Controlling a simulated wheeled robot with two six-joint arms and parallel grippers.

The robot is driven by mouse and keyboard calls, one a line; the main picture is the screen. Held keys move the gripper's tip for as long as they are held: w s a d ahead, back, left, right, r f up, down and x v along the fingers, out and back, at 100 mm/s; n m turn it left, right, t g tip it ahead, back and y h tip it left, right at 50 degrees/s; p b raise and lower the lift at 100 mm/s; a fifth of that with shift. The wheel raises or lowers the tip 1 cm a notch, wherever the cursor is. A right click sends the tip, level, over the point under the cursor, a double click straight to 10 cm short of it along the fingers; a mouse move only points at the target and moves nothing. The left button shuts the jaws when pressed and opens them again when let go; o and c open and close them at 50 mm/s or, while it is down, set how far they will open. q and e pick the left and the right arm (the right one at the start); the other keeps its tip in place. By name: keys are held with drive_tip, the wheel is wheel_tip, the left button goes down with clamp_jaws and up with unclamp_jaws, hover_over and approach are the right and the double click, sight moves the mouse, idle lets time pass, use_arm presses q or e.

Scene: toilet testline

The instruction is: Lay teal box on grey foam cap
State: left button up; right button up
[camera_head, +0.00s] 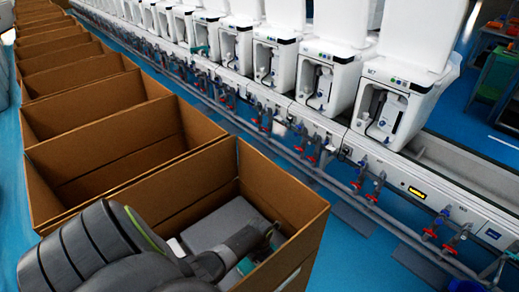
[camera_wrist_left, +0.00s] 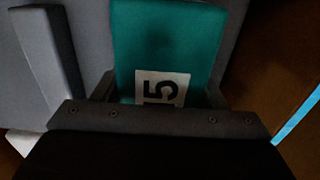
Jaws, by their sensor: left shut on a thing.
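The teal box (camera_wrist_left: 165,40) with a white label marked 15 is between the jaws of my left gripper (camera_wrist_left: 158,98) in the left wrist view. A small part of the teal box (camera_head: 247,265) shows in the head view, mostly hidden behind the gripper. My left gripper (camera_head: 262,240) is shut on it inside the nearest cardboard box. The grey foam cap (camera_head: 212,226) lies inside that cardboard box; it also shows beside and behind the teal box in the left wrist view (camera_wrist_left: 85,30). I cannot tell whether the teal box touches it. My right gripper is not in view.
The nearest cardboard box (camera_head: 285,195) has high walls around the gripper. More open cardboard boxes (camera_head: 95,125) stand in a row behind it. A line of white toilets (camera_head: 400,90) with red and blue valves runs along the right. Blue floor lies between.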

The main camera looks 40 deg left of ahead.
use_arm(q)
drive_tip(key=shift+f, duration=0.1)
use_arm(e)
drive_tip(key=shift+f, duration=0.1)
use_arm(q)
drive_tip(key=o, duration=1)
drive_tip(key=shift+c, duration=0.2)
drive_tip(key=shift+o, duration=1.6)
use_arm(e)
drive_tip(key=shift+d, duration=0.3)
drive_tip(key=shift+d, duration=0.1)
use_arm(q)
wheel_tip(320, 180, up, 10)
drive_tip(key=p, duration=0.3)
drive_tip(key=shift+r, duration=0.25)
drive_tip(key=shift+r+p, duration=0.9)
drive_tip(key=shift+p, duration=0.15)
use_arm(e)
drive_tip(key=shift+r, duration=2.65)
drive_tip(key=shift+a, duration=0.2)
